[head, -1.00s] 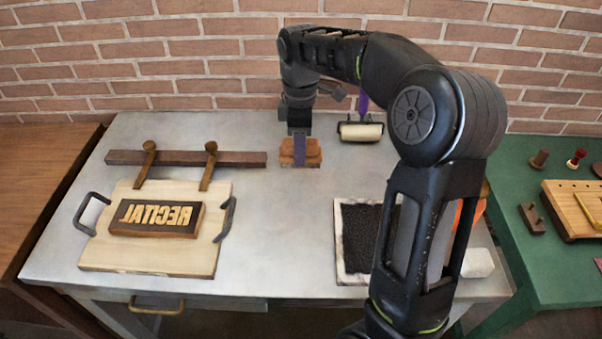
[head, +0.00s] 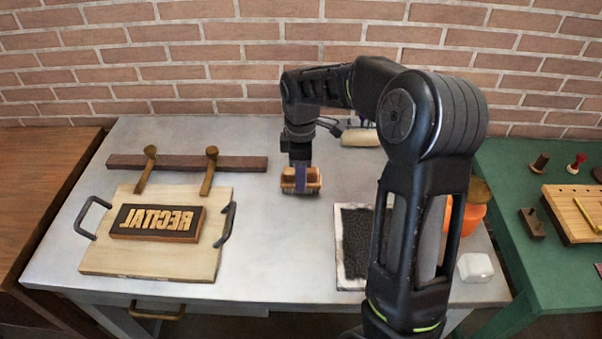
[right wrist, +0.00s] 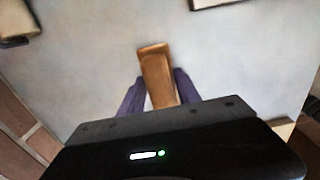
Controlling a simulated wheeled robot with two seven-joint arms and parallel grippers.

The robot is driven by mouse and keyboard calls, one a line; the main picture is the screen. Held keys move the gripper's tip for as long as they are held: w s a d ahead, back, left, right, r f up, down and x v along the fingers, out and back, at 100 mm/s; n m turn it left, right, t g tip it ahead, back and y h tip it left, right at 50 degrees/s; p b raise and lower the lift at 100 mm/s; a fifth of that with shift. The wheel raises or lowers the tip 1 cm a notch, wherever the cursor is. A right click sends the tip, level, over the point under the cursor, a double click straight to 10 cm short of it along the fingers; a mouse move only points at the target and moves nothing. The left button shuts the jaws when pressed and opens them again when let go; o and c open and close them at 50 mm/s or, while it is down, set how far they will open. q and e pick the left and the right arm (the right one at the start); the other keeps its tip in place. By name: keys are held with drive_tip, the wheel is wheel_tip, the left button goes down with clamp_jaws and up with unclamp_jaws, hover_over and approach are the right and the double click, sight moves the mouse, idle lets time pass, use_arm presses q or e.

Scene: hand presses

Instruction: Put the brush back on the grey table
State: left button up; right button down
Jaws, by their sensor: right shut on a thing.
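My right gripper (head: 301,178) is shut on a small brown wooden block, which I take to be the brush (head: 287,183). The gripper points down over the middle of the grey table (head: 275,240). In the right wrist view the brush (right wrist: 156,72) stands between the purple fingers (right wrist: 158,92). I cannot tell whether its underside touches the table. My left gripper is not in view.
A board (head: 150,262) with the RECITAL type block (head: 130,222) lies at left, a wooden bar (head: 235,163) behind it. A pale roller (head: 360,138) is behind my gripper. A dark inked slab (head: 355,235) lies right. Bare table surrounds the brush.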

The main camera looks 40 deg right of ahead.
drive_tip(key=shift+f, duration=0.25)
drive_tip(key=c, duration=0.9)
unclamp_jaws()
drive_tip(key=shift+r, duration=0.1)
drive_tip(key=shift+o, duration=0.2)
wheel_tip(320, 180, up, 12)
drive_tip(key=shift+r, duration=0.2)
